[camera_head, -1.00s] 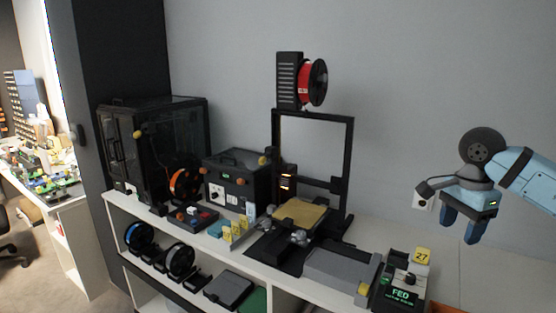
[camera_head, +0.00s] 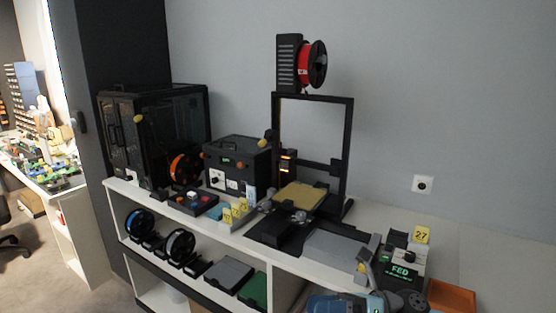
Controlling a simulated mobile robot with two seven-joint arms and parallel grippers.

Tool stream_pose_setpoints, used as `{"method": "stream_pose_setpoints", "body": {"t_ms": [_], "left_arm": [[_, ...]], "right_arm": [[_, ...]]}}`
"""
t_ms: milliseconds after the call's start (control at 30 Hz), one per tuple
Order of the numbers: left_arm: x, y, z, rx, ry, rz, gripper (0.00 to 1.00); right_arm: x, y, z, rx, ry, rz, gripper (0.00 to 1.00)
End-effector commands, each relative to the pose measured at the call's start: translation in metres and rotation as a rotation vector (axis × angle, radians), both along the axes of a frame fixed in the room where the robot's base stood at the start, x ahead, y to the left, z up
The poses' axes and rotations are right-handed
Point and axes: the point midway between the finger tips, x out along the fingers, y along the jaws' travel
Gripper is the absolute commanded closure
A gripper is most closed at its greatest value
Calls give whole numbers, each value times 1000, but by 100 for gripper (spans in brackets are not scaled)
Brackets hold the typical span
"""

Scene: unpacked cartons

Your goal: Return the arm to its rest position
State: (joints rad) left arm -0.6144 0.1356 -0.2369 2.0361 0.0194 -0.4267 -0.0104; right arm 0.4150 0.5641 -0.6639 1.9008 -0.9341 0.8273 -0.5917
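I take these as my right arm, folded low. No gripper fingers show; they are below the frame or hidden. My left arm and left gripper are out of view.
A white shelf unit (camera_head: 232,240) carries a 3D printer (camera_head: 349,150), an enclosed black printer (camera_head: 155,135), a black box (camera_head: 237,162) and a green-lit unit (camera_head: 403,272). An orange bin (camera_head: 452,297) is at lower right.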

Motion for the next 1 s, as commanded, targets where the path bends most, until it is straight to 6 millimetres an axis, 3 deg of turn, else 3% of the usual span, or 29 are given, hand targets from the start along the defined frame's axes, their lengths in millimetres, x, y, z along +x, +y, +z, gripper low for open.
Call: {"method": "stream_pose_setpoints", "body": {"t_ms": [167,267,367,467,600,800,933,1000], "left_arm": [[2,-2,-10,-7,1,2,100],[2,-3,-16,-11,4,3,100],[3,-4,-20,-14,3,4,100],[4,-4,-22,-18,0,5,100],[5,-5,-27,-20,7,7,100],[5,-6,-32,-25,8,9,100],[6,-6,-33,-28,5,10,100],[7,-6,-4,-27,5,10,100]], "right_arm": [[-2,-4,-38,356,523,-226,44],[-2,-19,-72,536,831,-356,44],[-8,-39,-118,706,1149,-489,44],[-25,-61,-174,866,1465,-621,44],[-63,-83,-245,1047,1838,-782,44],[-124,-100,-315,1226,2216,-954,44],[-167,-106,-350,1322,2421,-1052,44],[-163,-107,-320,1314,2404,-1046,44]]}}
